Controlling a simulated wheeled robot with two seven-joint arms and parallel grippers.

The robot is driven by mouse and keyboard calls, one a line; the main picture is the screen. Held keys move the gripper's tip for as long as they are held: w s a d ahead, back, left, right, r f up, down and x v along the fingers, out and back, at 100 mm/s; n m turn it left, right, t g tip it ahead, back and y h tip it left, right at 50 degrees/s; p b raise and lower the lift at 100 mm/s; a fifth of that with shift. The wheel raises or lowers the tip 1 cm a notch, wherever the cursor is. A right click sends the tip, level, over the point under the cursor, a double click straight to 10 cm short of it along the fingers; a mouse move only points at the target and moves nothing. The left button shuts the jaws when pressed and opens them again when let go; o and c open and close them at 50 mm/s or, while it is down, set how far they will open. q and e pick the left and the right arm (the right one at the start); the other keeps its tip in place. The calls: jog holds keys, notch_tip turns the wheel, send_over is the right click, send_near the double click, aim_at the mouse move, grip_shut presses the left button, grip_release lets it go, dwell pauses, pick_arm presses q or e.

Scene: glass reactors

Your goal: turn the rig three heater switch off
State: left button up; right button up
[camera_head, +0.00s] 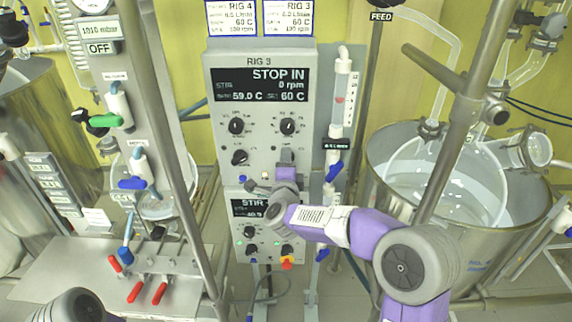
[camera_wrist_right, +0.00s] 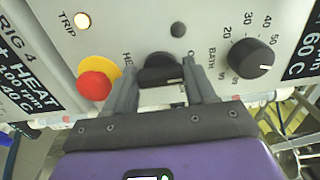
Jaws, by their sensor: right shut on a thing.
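The rig 3 control box (camera_head: 220,85) stands in the middle of the head view, its display (camera_head: 262,84) reading STOP IN, 0 rpm, 59.0 C and 60 C. My right gripper (camera_head: 287,158) is at the lower right of this box and hides that part. In the right wrist view, the black heater switch (camera_wrist_right: 160,72) sits between the fingertips of my right gripper (camera_wrist_right: 160,64), which is shut on it. The HEAT lettering beside it is partly covered by a finger. My left gripper is not in view.
In the wrist view, a red button (camera_wrist_right: 95,86) on a yellow plate lies left of the fingers, below a lit TRIP lamp (camera_wrist_right: 82,20). The BATH dial (camera_wrist_right: 251,58) is to the right. A metal post (camera_head: 463,130) stands right of my arm, before a glass vessel (camera_head: 440,180).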

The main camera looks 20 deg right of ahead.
dwell(0.4)
jog(key=o, duration=1)
jog(key=shift+o, duration=0.2)
jog(key=shift+s, duration=0.1)
jog(key=v, duration=0.7)
jog(key=shift+s+b, duration=0.2)
jog(key=shift+b, duration=0.1)
jog(key=shift+a, duration=0.1)
jog(key=s+a+f+n+g+y, duration=0.15)
jog(key=f+n, duration=0.25)
jog(key=f, duration=0.6)
jog(key=s+a+f+n+g+y, duration=0.1)
jog(key=s+f+n+g+y, duration=0.15)
jog(key=f, duration=0.75)
jog(key=s+a+f+n+g+y, duration=0.1)
jog(key=s+f+n+g+y, duration=0.2)
jog(key=f, duration=0.7)
jog(key=s+a+f+n+g+y, duration=0.1)
jog(key=s+f+n+g, duration=0.3)
jog(key=s+f, duration=0.4)
jog(key=s+a+f+n+g+y, duration=0.1)
jog(key=s+f+n+g, duration=0.4)
jog(key=s+f, duration=0.4)
jog(key=s+g, duration=0.1)
jog(key=s, duration=0.6)
jog(key=shift+a+f, duration=0.15)
jog(key=shift+a, duration=0.2)
